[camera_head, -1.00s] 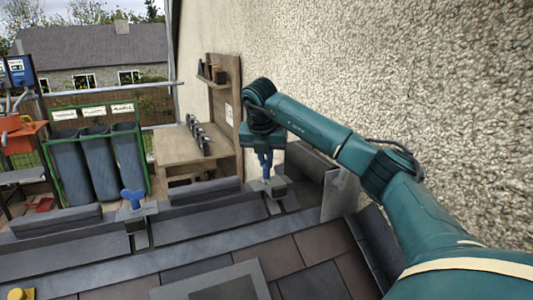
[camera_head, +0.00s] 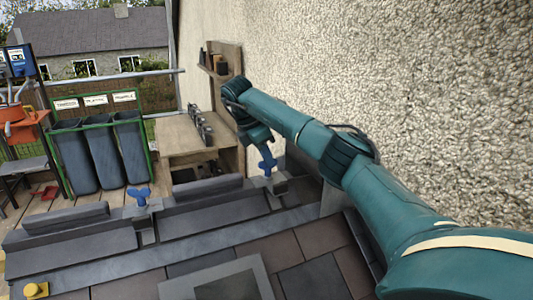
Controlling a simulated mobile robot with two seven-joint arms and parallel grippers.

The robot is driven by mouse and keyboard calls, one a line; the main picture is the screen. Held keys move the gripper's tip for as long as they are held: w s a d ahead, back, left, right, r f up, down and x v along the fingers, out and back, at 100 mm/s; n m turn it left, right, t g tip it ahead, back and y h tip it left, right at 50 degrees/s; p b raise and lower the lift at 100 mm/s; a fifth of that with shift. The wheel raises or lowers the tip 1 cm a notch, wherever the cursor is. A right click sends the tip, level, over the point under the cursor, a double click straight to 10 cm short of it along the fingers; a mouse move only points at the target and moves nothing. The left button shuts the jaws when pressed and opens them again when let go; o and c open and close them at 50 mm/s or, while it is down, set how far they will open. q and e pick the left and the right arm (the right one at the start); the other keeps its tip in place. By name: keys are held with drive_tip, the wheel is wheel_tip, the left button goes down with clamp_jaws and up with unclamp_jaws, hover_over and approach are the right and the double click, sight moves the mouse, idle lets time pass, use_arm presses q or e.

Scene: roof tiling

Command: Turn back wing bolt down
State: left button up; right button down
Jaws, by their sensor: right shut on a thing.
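A blue wing bolt (camera_head: 267,158) stands on a grey clamp block (camera_head: 275,184) at the roof's far edge, close to the rough wall. My right gripper (camera_head: 262,143) reaches down over it from the right and is shut on its top. The gripper is tilted, and its fingers are small and partly hidden by the wrist. A second blue wing bolt (camera_head: 140,194) stands free on another clamp farther left. My left gripper is not in view.
The rough wall (camera_head: 400,100) runs close along my right arm. Dark ridge pieces (camera_head: 205,212) lie between the clamps, with roof tiles (camera_head: 310,238) in front. A wooden bench (camera_head: 180,140) and grey bins (camera_head: 100,155) stand beyond the roof.

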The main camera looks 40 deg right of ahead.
drive_tip(key=shift+w+d+r+m+g+y, duration=0.15)
drive_tip(key=shift+m+g, duration=0.1)
drive_tip(key=shift+m, duration=0.5)
drive_tip(key=shift+a+r+m+g+y, duration=0.1)
drive_tip(key=shift+m+g, duration=0.2)
drive_tip(key=shift+m, duration=0.5)
drive_tip(key=shift+w+d+r+m+g+y, duration=0.15)
drive_tip(key=shift+m+g, duration=0.1)
drive_tip(key=shift+m, duration=0.5)
drive_tip(key=shift+a, duration=0.1)
drive_tip(key=c, duration=1.7)
unclamp_jaws()
drive_tip(key=shift+s+a, duration=0.1)
drive_tip(key=shift+o, duration=0.8)
drive_tip(key=shift+f, duration=0.2)
drive_tip(key=shift+r, duration=0.15)
